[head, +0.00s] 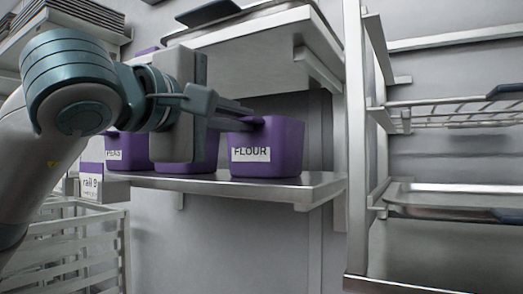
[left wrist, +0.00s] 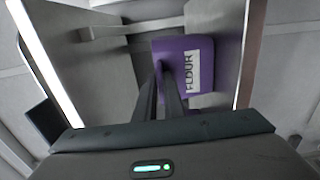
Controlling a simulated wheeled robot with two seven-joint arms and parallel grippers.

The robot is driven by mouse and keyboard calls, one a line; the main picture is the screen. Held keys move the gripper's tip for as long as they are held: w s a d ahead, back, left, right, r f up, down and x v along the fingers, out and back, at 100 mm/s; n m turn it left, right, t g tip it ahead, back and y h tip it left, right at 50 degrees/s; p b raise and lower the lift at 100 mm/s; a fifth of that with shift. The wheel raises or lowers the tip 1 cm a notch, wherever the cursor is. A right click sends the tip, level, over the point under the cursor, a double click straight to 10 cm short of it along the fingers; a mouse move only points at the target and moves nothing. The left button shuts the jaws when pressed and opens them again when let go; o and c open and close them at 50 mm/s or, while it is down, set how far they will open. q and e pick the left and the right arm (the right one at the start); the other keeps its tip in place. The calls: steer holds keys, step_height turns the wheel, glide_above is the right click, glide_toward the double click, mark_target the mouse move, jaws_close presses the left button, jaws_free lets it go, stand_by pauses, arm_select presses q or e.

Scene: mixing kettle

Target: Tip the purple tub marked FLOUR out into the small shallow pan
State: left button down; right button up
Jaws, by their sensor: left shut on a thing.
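The purple tub marked FLOUR (head: 285,152) stands upright on a metal shelf, its white label facing me; it also shows in the left wrist view (left wrist: 203,68). My left gripper (head: 258,121) reaches in from the left, its fingers shut on the tub's upper left edge. In the left wrist view the finger ends (left wrist: 166,75) meet at that edge. The tub's contents are hidden. I cannot make out the small shallow pan in either view. My right gripper is not in view.
More purple tubs (head: 128,150) stand on the same shelf (head: 300,186), left of FLOUR and partly behind my arm. An upper shelf (head: 240,45) hangs above. A rack with wire shelves and trays (head: 450,205) is at right. A white crate (head: 75,245) is at lower left.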

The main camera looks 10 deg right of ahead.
arm_select(q)
steer(key=shift+f, duration=0.25)
stand_by(0.3)
steer(key=shift+w+r+p, duration=0.1)
steer(key=shift+r+p, duration=0.35)
steer(key=shift+r, duration=0.75)
steer(key=shift+r+p, duration=0.7)
steer(key=shift+r, duration=1.3)
